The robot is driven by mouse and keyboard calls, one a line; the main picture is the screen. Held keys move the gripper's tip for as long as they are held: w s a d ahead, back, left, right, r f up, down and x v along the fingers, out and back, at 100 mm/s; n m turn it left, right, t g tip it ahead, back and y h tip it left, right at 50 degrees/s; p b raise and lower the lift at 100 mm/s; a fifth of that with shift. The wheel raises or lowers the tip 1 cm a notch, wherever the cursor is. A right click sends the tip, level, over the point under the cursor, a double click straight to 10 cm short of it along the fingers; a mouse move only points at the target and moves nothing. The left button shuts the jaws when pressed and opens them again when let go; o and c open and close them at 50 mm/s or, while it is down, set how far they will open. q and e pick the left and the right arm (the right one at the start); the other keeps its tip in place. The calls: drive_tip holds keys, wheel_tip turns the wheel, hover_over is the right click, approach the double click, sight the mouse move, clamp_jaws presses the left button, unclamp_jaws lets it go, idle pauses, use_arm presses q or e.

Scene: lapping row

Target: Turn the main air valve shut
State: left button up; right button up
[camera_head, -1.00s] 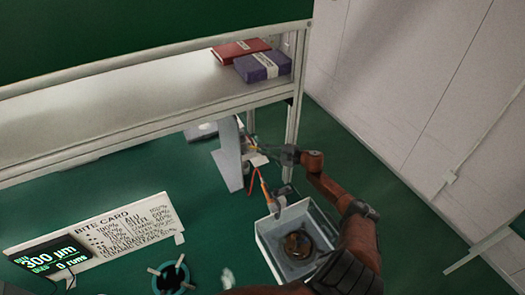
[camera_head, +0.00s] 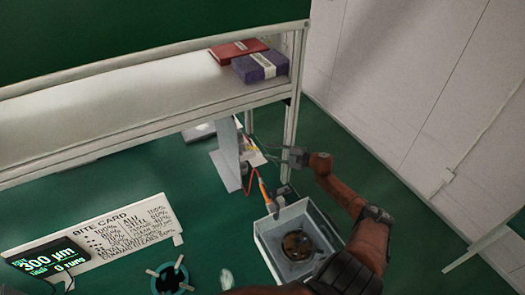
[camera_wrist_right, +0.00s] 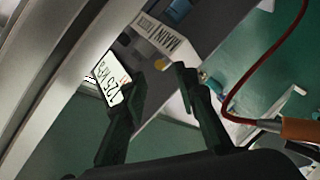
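A sign reading MAIN (camera_wrist_right: 162,38) is on a grey post beyond my fingers in the right wrist view. A white display reading 125 kPa (camera_wrist_right: 106,79) is beside it, partly behind a finger. A small brass-coloured piece (camera_wrist_right: 161,64) shows between the fingertips; I cannot tell whether it belongs to the valve. The valve handle is not clearly visible. In the head view the grey post (camera_head: 228,155) stands under the shelf. My right gripper (camera_head: 286,155) is to its right, apart from it. In the wrist view its fingers (camera_wrist_right: 158,75) are apart and empty. My left gripper is not in view.
An orange-handled tool with a red hose (camera_head: 265,192) hangs near a white open box (camera_head: 264,240) holding a round dark part. A white shelf (camera_head: 130,102) with red and purple books is above. A bite card (camera_head: 120,235) and display (camera_head: 48,262) are at lower left.

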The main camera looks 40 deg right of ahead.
drive_tip(key=v, duration=0.7)
drive_tip(key=shift+s+d, duration=0.1)
drive_tip(key=shift+c, duration=0.5)
